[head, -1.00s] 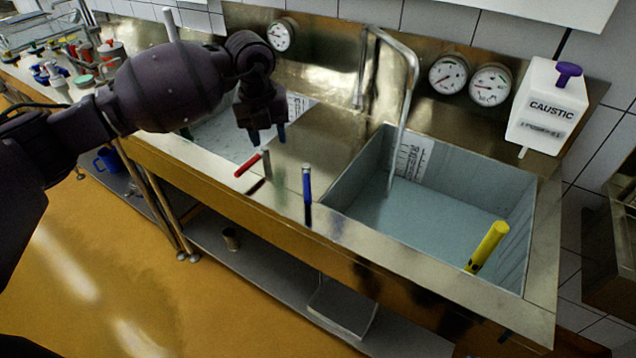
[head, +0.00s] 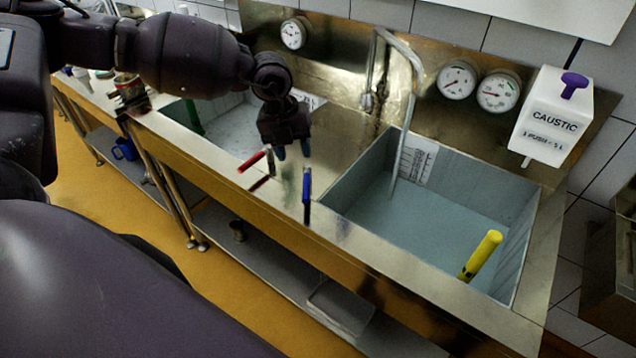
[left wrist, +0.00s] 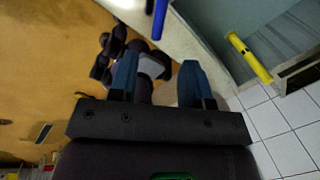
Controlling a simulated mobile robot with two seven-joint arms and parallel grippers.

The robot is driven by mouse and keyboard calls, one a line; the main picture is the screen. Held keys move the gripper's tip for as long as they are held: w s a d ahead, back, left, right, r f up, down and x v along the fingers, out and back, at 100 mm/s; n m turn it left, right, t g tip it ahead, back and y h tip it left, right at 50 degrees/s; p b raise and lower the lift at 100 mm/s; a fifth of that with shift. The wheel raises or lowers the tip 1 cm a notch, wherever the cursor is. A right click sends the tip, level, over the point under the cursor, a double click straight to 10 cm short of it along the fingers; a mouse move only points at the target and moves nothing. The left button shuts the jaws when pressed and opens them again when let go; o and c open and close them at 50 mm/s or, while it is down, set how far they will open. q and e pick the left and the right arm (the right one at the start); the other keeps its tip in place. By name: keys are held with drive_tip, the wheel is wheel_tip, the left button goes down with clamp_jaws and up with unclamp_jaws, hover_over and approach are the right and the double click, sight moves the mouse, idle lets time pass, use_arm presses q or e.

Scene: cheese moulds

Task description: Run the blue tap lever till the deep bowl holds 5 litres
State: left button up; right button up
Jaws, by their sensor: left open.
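The blue tap lever (head: 307,186) stands upright on the steel counter, left of the deep bowl (head: 478,178). It also shows in the left wrist view (left wrist: 160,18), beyond the fingertips. My left gripper (head: 292,151) is open and empty, a little above and behind the blue lever, apart from it. Its two blue-tipped fingers show in the left wrist view (left wrist: 160,80). A bent steel spout (head: 399,48) reaches over the deep bowl. A thin pale line, seemingly water, runs from its mouth into the bowl. A marked scale (head: 418,158) is on the back wall; its figures are unreadable. My right gripper is out of view.
A red lever (head: 252,162) stands left of the blue one, near the shallower left basin (head: 222,128). A yellow stick (head: 481,256) leans in the deep bowl. A white caustic dispenser (head: 551,117) and round gauges (head: 457,80) are at the back wall.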

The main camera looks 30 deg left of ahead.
sight(305, 187)
use_arm(q)
drive_tip(key=f, duration=0.3)
drive_tip(key=d+f, duration=0.1)
drive_tip(key=f, duration=0.3)
drive_tip(key=w+f, duration=0.1)
drive_tip(key=f, duration=0.2)
drive_tip(key=shift+d+f+p, duration=0.25)
drive_tip(key=shift+d+p, duration=0.05)
drive_tip(key=shift+d, duration=0.05)
clamp_jaws()
